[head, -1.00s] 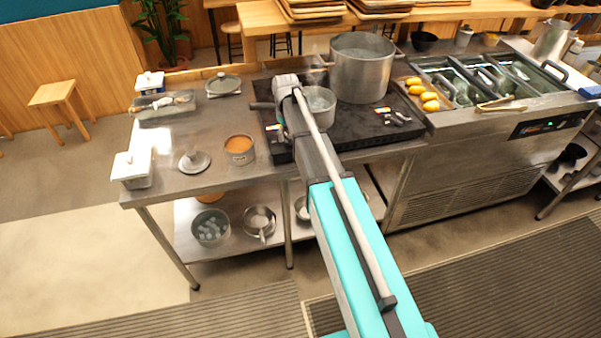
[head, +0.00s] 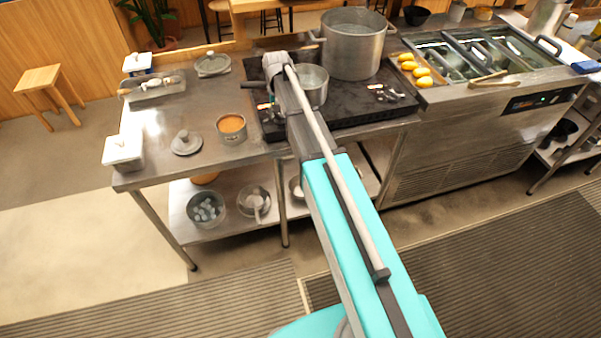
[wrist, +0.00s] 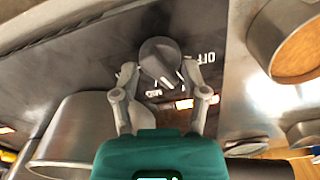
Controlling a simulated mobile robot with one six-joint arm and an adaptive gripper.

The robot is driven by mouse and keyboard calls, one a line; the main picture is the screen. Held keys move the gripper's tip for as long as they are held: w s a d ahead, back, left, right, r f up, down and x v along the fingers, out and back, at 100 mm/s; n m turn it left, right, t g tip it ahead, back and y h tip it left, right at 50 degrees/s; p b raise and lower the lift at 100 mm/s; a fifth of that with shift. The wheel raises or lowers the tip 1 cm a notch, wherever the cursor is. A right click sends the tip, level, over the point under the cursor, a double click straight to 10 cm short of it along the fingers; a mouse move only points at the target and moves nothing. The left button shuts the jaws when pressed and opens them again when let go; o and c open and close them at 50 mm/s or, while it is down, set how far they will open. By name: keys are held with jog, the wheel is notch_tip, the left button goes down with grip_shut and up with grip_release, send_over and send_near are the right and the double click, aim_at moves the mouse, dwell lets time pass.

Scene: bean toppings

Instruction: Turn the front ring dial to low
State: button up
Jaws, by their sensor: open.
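In the wrist view, a round dark grey dial (wrist: 160,60) sits on the dark cooker panel. White lettering OFF (wrist: 198,58) is to its right, and a label that looks like MED (wrist: 153,93) is below it, both upside down. White marks show near the dial's lower edge; its exact setting is hard to tell. My gripper (wrist: 160,73) is open, one finger on each side of the dial. I cannot tell whether the fingers touch it. In the head view, my arm covers this dial on the black cooker (head: 345,112).
A small saucepan (head: 313,86) and a large steel pot (head: 353,50) stand on the cooker close to my arm. An orange-filled tin (head: 231,127) and a lid (head: 186,142) are on the steel counter to the left.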

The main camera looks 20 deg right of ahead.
aim_at(280, 114)
jog(key=m, duration=1)
jog(key=shift+m, duration=0.4)
jog(key=shift+r+p, duration=0.35)
notch_tip(280, 114, up, 13)
jog(key=p, duration=1.3)
jog(key=s+f+n+b, duration=0.6)
jog(key=s+f+b, duration=0.1)
jog(key=s, duration=0.6)
jog(key=s+f+n+b, duration=0.7)
jog(key=s+f+b, duration=0.1)
jog(key=s, duration=0.5)
jog(key=shift+a+f, duration=0.15)
